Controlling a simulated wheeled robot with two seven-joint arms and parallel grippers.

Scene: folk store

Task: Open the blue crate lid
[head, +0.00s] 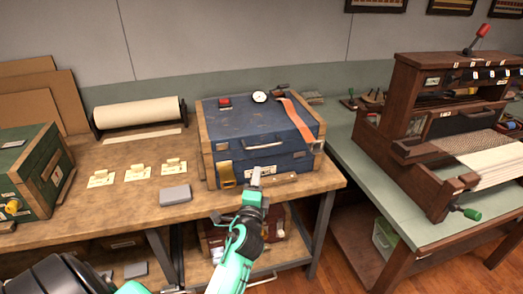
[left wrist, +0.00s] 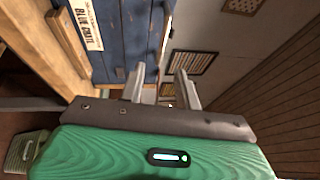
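The blue crate (head: 235,160) sits on the wooden workbench, with wooden corner posts and its lid (head: 245,115) down. My left gripper (head: 256,174) is just in front of the crate, below the handle, and looks empty. In the left wrist view its two fingers (left wrist: 160,84) are apart, beside the blue crate front (left wrist: 122,30) and its "BLUE CRATE" label (left wrist: 86,24). I cannot tell whether a finger touches the crate. My right gripper is out of view.
A red item (head: 225,102), a white round dial (head: 260,97) and an orange-red strap (head: 296,120) lie on the lid. A grey block (head: 175,195) and paper cards (head: 138,173) lie left. A green crate (head: 45,175) stands far left, a wooden loom (head: 430,130) right.

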